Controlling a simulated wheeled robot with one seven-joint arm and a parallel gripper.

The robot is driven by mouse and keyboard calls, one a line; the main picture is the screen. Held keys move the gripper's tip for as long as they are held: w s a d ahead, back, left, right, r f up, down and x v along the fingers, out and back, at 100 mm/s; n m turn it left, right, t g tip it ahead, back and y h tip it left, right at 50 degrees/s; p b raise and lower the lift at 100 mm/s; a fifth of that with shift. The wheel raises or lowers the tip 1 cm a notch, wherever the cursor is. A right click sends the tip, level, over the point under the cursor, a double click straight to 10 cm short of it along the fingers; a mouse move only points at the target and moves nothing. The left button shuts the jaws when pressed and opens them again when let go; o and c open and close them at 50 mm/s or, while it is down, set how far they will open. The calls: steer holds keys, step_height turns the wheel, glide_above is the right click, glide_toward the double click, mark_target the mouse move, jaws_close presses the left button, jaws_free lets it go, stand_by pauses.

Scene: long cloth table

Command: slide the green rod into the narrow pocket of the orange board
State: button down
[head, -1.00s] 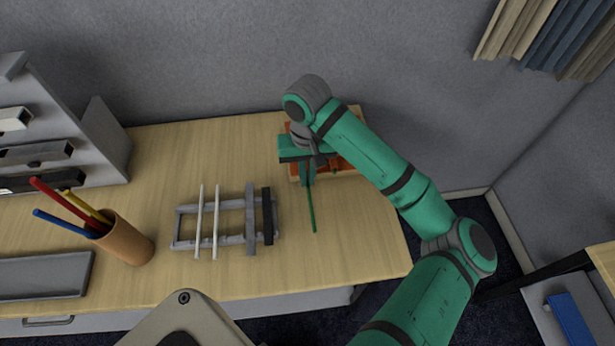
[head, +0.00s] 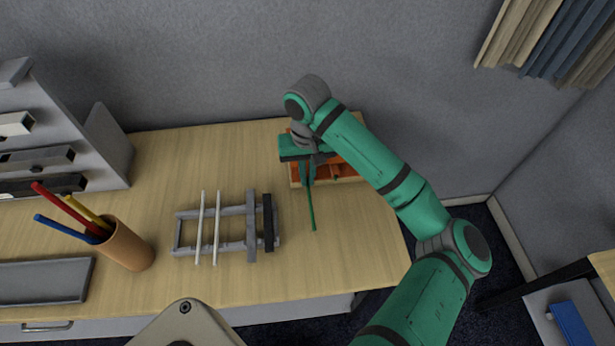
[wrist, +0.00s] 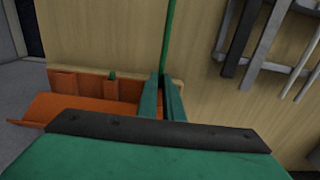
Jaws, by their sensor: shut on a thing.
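The thin green rod (head: 312,212) is held in my gripper (head: 308,180) and sticks out toward the table's front edge. In the wrist view the rod (wrist: 168,38) runs up from between the two green fingers (wrist: 161,98), which are shut on it. The orange board (head: 343,171) lies at the back right of the table, partly hidden by my arm. In the wrist view the board (wrist: 97,84) shows dividers and lies just left of the fingers. I cannot tell whether the rod touches the board.
A grey frame (head: 250,222) with two white rods across it lies left of the green rod. A brown cup (head: 126,246) with coloured sticks, a grey tray (head: 45,278) and a grey rack (head: 60,125) stand farther left. Bare table lies right of the rod.

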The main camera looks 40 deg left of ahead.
steer(key=c, duration=1.8)
jaws_free()
step_height(320, 180, up, 11)
steer(key=shift+f, duration=0.1)
